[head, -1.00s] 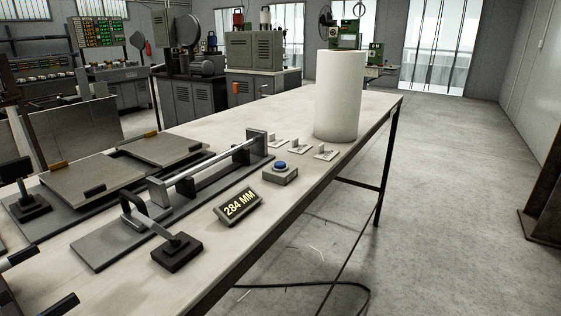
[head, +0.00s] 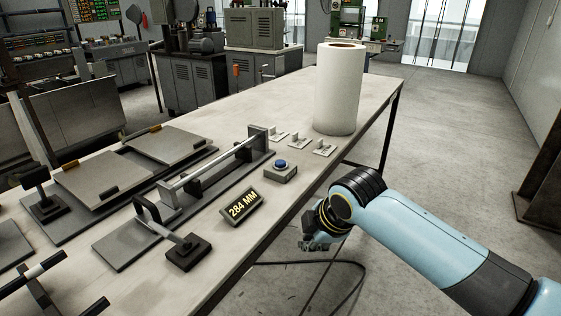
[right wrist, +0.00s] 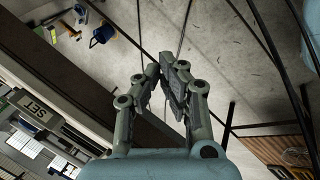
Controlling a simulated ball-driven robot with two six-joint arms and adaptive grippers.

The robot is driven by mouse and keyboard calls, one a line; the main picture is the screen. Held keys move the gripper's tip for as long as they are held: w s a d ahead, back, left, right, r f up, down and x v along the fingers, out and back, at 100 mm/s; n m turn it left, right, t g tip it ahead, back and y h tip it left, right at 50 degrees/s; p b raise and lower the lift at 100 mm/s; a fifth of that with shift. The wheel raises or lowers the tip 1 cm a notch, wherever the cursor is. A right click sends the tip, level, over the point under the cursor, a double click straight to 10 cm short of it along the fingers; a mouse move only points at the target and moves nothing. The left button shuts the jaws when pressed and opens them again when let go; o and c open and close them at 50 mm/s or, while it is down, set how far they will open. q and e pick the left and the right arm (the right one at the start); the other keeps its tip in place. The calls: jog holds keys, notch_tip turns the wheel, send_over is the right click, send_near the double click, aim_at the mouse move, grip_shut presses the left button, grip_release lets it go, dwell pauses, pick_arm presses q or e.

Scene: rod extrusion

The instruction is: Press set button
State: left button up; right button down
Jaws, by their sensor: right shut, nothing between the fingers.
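The blue button (head: 281,163) sits on a small grey box (head: 281,175) near the right edge of the workbench. My right gripper (head: 315,244) is in front of the bench's right edge, apart from the button and nearer to me. It is shut and empty, and its fingertips meet in the right wrist view (right wrist: 165,68). My left gripper is not in view.
A display reading 284 MM (head: 242,206) stands beside the button box. A metal rod (head: 212,163) lies across a fixture to the left. Open floor is at the right.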

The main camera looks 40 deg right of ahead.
jog(key=w+r+n, duration=0.2)
jog(key=w+r, duration=0.1)
jog(key=r, duration=0.2)
jog(key=w+d+r+n+t, duration=0.1)
jog(key=w+r+n, duration=0.2)
jog(key=r, duration=0.2)
jog(key=w+r+n+t+p, duration=0.1)
jog(key=w+r+n, duration=0.2)
jog(key=r, duration=0.2)
jog(key=shift+w+d+r, duration=0.2)
jog(key=shift+r, duration=0.2)
jog(key=w+d+r+n+t, duration=0.1)
jog(key=w+d+r+n, duration=0.1)
jog(key=w+r+n, duration=0.4)
jog(key=shift+d+r+p, duration=0.25)
jog(key=shift+r+p, duration=0.05)
jog(key=shift+r, duration=0.5)
jog(key=b, duration=0.8)
send_over(283, 161)
notch_tip(283, 161, down, 7)
jog(key=shift+f, duration=0.1)
jog(key=shift+d+f, duration=0.1)
jog(key=shift+f, duration=0.7)
jog(key=shift+f, duration=0.15)
jog(key=shift+f, duration=0.3)
